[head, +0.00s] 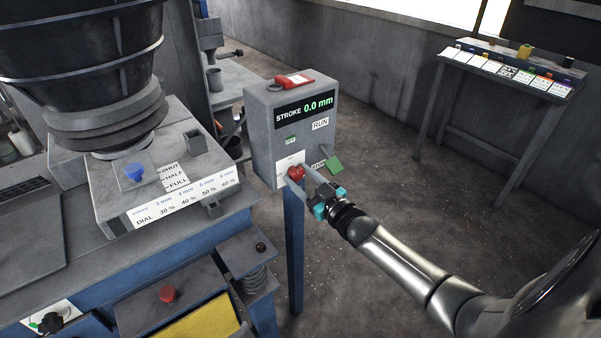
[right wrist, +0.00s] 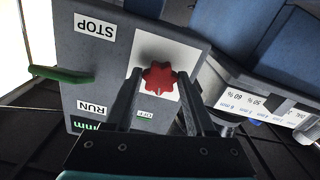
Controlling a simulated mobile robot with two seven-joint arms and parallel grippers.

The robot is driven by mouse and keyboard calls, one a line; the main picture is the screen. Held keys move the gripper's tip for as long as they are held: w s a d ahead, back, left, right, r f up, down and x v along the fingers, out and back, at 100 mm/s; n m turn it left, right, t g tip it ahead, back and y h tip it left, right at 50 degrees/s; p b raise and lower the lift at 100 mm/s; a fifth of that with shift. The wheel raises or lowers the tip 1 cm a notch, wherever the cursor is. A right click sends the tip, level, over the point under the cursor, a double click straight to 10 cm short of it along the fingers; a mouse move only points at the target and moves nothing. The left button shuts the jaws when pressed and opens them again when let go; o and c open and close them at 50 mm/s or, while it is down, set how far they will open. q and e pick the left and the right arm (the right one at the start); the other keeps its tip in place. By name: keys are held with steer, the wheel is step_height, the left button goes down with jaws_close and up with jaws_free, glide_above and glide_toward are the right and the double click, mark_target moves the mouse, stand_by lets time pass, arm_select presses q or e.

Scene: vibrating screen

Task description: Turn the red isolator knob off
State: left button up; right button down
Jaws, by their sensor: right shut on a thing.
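The red isolator knob (head: 296,172) sits low on the front of the grey control box (head: 262,128), over a white plate. It also shows in the right wrist view (right wrist: 160,78) as a lobed red knob. My right gripper (head: 299,174) reaches in from the right and is shut on the knob, one finger on each side. The right wrist view shows its two dark fingers (right wrist: 159,88) flanking the knob. A small OFF label (right wrist: 146,115) lies near the fingers. The knob's exact pointing direction cannot be told. My left gripper is not in view.
The box carries a STROKE 0.0 mm display (head: 304,107), a RUN label (head: 320,124) and a green lever (head: 332,165) close to the right gripper. A blue post (head: 293,240) holds it up. The screen machine stands left, and a label table (head: 510,73) stands back right.

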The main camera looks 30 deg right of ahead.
steer(key=shift+m+p, duration=0.35)
steer(key=shift+m, duration=0.85)
steer(key=shift+c, duration=1.4)
jaws_free()
steer(key=s+d+p, duration=0.1)
steer(key=s+p, duration=0.1)
steer(key=s, duration=1.3)
